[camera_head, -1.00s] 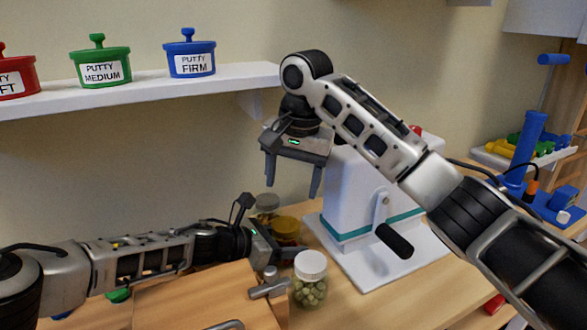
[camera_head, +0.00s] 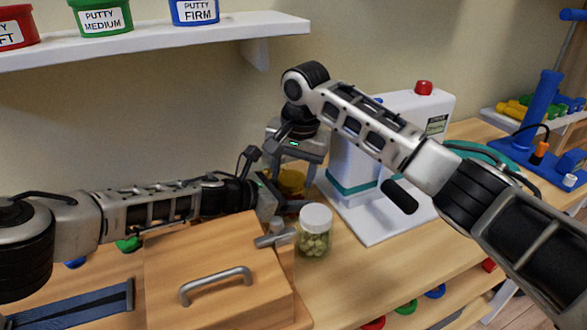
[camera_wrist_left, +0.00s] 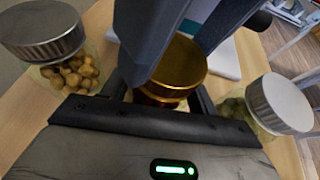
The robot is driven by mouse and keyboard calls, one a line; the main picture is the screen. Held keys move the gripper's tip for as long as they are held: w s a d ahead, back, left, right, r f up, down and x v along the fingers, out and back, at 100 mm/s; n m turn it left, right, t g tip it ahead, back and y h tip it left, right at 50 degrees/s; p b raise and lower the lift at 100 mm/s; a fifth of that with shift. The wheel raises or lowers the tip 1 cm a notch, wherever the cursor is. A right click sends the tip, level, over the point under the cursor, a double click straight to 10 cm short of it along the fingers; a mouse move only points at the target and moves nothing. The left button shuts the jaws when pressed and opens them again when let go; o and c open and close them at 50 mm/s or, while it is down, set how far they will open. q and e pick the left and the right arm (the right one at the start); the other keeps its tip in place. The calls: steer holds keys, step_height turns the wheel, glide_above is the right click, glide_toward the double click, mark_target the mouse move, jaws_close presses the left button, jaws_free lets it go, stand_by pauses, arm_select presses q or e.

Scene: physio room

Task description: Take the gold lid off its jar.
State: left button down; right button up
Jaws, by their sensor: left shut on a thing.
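The gold lid (camera_head: 291,182) sits on its jar behind the wooden box. In the left wrist view the lid (camera_wrist_left: 184,62) shows from above, on a reddish-brown jar (camera_wrist_left: 155,99) that is mostly hidden. My left gripper (camera_head: 285,203) reaches in low from the left and is shut on the jar below the lid. My right gripper (camera_head: 294,171) points down from above, its fingers apart on either side of the lid. In the left wrist view the right gripper's dark fingers hide part of the lid. I cannot tell whether they touch it.
A jar of green contents with a pale lid (camera_head: 315,232) stands close in front. A silver-lidded jar of beige balls (camera_wrist_left: 72,70) stands on the other side. A wooden box (camera_head: 215,270) lies below my left arm. A white machine (camera_head: 385,205) stands to the right.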

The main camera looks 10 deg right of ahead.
mark_target(293, 179)
steer(key=c, duration=0.5)
steer(key=shift+c, duration=0.2)
steer(key=n, duration=0.2)
steer(key=shift+n, duration=0.4)
steer(key=shift+r, duration=0.25)
steer(key=shift+r, duration=0.9)
steer(key=shift+r, duration=2)
arm_select(q)
steer(key=shift+c, duration=1.6)
jaws_free()
